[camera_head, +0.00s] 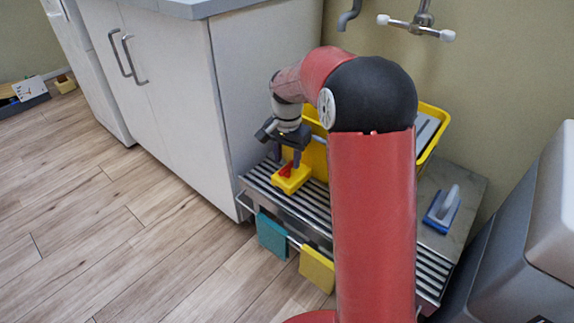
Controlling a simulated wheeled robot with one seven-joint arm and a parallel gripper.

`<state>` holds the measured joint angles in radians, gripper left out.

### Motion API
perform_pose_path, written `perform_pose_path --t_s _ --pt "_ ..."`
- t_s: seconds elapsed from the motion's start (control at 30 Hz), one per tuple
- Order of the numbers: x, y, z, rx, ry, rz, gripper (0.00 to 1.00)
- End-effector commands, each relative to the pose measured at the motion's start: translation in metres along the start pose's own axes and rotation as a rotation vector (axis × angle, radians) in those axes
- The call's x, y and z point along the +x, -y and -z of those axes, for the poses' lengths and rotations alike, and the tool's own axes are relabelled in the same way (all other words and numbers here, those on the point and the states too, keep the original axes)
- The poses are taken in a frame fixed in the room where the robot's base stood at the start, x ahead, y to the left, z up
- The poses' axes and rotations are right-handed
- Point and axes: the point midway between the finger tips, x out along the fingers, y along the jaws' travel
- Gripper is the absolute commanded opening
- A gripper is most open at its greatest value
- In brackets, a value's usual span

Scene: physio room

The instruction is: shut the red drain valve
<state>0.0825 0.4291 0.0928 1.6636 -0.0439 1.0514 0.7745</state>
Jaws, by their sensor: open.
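A small red part (285,170), which looks like the red drain valve, sits on top of a yellow block (291,182). The block is on the slatted metal rack (262,186) beside the white cabinet. My gripper (287,160) points down just above the red part, with its dark fingers apart around or close over it. I cannot tell whether the fingers touch the red part. The gripper partly hides the valve, so its exact position is unclear.
A yellow bin (433,110) stands behind my red arm. A blue scrubber with a grey handle (442,208) lies on the right metal surface. Teal (271,236) and yellow (317,268) cloths hang at the rack's front. A wall tap (418,22) is above.

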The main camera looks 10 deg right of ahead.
Motion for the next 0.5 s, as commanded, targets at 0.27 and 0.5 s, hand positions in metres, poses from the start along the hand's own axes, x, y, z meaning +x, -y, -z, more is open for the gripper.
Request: perform_pose_path --t_s 0.27,0.5 --pt "0.033 -0.001 0.000 0.001 0.000 -0.001 0.41" --pt "0.036 -0.001 0.000 0.000 -0.001 0.000 0.41"
